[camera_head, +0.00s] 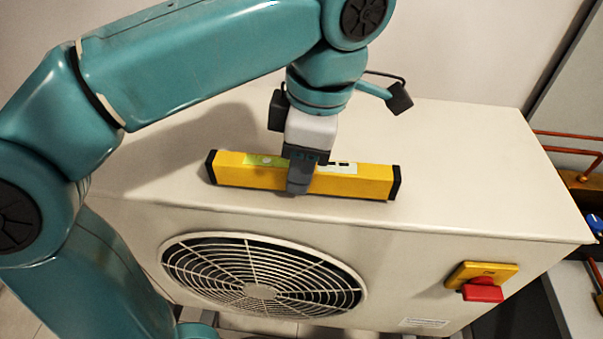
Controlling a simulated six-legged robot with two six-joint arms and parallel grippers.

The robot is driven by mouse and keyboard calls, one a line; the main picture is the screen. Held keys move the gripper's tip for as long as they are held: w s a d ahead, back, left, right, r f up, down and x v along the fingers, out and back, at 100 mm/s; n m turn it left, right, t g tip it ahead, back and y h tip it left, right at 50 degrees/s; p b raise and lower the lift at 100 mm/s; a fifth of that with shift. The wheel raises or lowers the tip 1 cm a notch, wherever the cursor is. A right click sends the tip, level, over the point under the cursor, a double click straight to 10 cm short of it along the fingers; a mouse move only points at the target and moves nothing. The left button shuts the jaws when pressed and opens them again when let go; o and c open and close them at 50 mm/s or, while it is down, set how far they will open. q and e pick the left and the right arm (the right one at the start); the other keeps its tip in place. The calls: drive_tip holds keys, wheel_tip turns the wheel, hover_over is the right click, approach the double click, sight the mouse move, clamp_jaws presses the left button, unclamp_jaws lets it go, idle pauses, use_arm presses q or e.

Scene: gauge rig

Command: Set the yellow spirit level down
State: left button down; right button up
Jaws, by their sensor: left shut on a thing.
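The yellow spirit level (350,182), a long bar with black end caps, lies lengthwise along the top of a cream fan unit (480,185), near its front edge. My left gripper (300,185) comes down from above and is shut on the level near its middle. One finger shows on the level's front face; the other is hidden behind it. The level looks about horizontal. I cannot tell whether its underside touches the unit's top or is just above it. My right gripper is not in view.
A round fan grille (262,277) and a red switch on a yellow plate (482,281) are on the unit's front. Copper pipes (570,142) run at the far right. The unit's top is clear right of the level. A pale wall stands behind.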

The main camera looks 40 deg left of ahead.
use_arm(q)
drive_tip(key=shift+f, duration=0.5)
drive_tip(key=shift+w, duration=0.2)
drive_tip(key=shift+s+f, duration=0.1)
drive_tip(key=shift+s, duration=0.1)
drive_tip(key=c, duration=1)
unclamp_jaws()
drive_tip(key=shift+o, duration=1.2)
drive_tip(key=shift+w+f, duration=0.1)
drive_tip(key=shift+w, duration=0.05)
